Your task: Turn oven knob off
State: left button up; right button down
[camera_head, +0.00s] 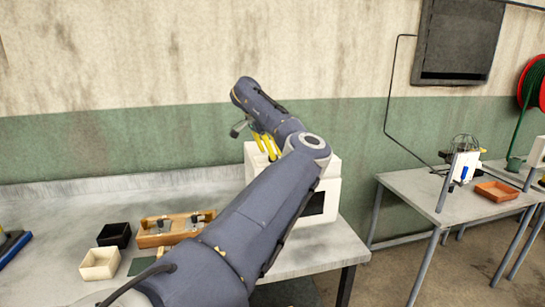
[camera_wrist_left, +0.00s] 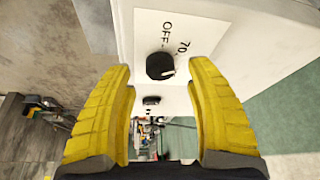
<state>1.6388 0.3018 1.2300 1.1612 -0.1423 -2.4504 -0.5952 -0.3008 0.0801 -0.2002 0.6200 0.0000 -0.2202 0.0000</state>
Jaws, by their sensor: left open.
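The oven (camera_head: 325,183) is a white box on the right end of the grey table, partly hidden behind my left arm in the head view. In the left wrist view its white front panel (camera_wrist_left: 225,40) shows a black round knob (camera_wrist_left: 160,66) with a light pointer mark. The labels "OFF" and "70" are printed beside the knob. A smaller dark part (camera_wrist_left: 151,100) sits below it on the panel. My left gripper (camera_wrist_left: 164,75) has its yellow fingers open, one on each side of the knob in the picture. I cannot tell whether they touch it. The left gripper also shows in the head view (camera_head: 265,147).
A wooden holder (camera_head: 150,240), a black box (camera_head: 115,235) and a cream box (camera_head: 100,264) stand on the table left of my arm. A second table (camera_head: 440,195) with an orange tray (camera_head: 497,192) stands at the right. Floor shows between the tables.

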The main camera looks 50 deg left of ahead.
pick_arm(q)
jog(key=shift+x, duration=1.2)
grip_shut()
